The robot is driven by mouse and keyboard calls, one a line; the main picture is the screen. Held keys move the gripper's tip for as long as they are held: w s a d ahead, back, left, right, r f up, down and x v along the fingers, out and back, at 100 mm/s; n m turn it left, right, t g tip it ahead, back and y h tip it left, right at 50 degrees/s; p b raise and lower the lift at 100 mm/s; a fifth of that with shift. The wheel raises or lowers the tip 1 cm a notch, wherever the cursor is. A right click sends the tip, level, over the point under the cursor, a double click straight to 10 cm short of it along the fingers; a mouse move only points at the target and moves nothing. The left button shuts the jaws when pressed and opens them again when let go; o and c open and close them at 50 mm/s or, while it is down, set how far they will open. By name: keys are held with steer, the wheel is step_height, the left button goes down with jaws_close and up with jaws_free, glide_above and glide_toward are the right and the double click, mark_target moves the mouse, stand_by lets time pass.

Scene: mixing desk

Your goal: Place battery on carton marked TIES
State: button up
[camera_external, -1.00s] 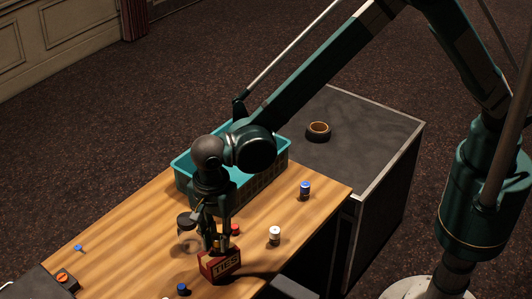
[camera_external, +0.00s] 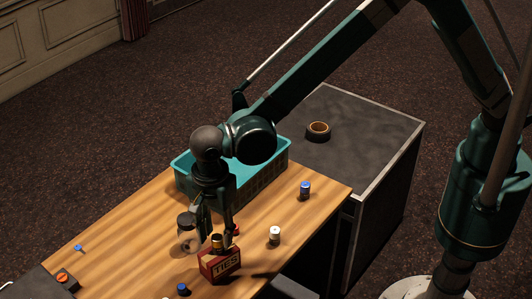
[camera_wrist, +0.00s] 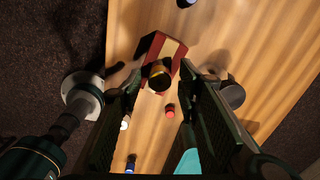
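The red carton marked TIES (camera_external: 220,268) stands near the front edge of the wooden desk; it also shows in the wrist view (camera_wrist: 169,47). The battery (camera_external: 217,244), dark with a copper-gold band, stands upright on the carton's top. In the wrist view the battery (camera_wrist: 159,76) appears end-on over the carton. My gripper (camera_external: 216,232) is just above the carton. Its fingers are spread wide on either side of the battery, with clear gaps in the wrist view (camera_wrist: 160,88). It holds nothing.
A grey-lidded jar (camera_external: 187,233) stands close left of my gripper. A red cylinder (camera_external: 236,230), a white one (camera_external: 275,235) and a blue one (camera_external: 305,190) stand nearby. A teal crate (camera_external: 263,175) is behind; a tape roll (camera_external: 318,131) sits on the dark cabinet.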

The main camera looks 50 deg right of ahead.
mark_target(217, 237)
step_height(217, 237, up, 10)
steer(key=shift+f, duration=0.25)
stand_by(0.7)
steer(key=shift+d, duration=0.1)
stand_by(0.3)
steer(key=w+d+r+n+t+y, duration=0.15)
steer(key=d+r, duration=0.45)
steer(key=d, duration=0.7)
steer(key=w+d+r+n, duration=0.3)
steer(key=d+r, duration=0.3)
steer(key=d, duration=0.7)
steer(key=w+d+r+n+t, duration=0.1)
steer(key=w+d+r+n, duration=0.15)
steer(key=d+r, duration=0.75)
steer(key=s+d+f+n+t, duration=0.15)
steer(key=s+d, duration=0.25)
steer(key=d, duration=0.8)
steer(key=s+d+n+t, duration=0.1)
steer(key=s+d+n, duration=0.2)
steer(key=d, duration=0.9)
steer(key=s+d+f+n+t+h, duration=0.1)
steer(key=s+d+f+n+t, duration=0.1)
steer(key=s+d, duration=0.9)
steer(key=shift+d+f+n, duration=0.85)
steer(key=shift+d+n, duration=0.2)
steer(key=shift+d, duration=0.2)
